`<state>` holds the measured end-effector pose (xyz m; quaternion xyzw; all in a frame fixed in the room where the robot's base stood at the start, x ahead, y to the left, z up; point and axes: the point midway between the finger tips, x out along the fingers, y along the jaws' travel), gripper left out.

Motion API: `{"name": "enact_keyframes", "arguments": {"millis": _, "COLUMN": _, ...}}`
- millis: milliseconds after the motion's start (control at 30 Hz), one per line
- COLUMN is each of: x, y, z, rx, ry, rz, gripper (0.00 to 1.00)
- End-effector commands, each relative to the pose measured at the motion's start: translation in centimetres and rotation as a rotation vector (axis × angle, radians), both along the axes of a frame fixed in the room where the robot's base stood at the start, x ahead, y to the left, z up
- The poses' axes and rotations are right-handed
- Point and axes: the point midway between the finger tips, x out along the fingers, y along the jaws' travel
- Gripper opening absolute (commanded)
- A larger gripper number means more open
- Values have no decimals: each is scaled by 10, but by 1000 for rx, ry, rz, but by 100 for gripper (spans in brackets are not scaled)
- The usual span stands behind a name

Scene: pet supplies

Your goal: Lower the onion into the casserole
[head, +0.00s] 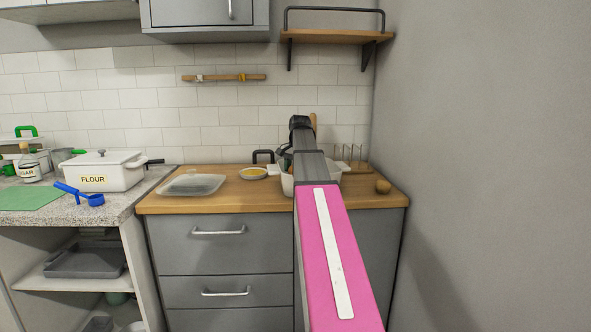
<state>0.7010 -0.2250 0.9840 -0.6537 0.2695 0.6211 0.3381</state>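A whitish vessel (287,184), possibly the casserole, stands on the counter behind my arm. My arm covers most of it, so its inside is hidden. My gripper (285,158) seems to be the dark part at the far end of my arm, beside and above this vessel. Its fingers are hidden or too small to tell, and I cannot see whether it holds anything.
A clear shallow container (192,185) and a small bowl with yellow contents (253,173) stand left on the wooden counter (245,201). A wire rack (352,158) stands at the back right. A white FLOUR box (95,170) and blue scoop (82,196) are farther left. A wall bounds the right.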

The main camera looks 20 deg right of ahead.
Motion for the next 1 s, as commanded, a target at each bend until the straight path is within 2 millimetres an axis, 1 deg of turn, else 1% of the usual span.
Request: {"name": "enact_keyframes", "arguments": {"millis": 1000, "x": 0, "y": 0, "z": -13, "rx": 0, "ry": 0, "rz": 0, "gripper": 35}}
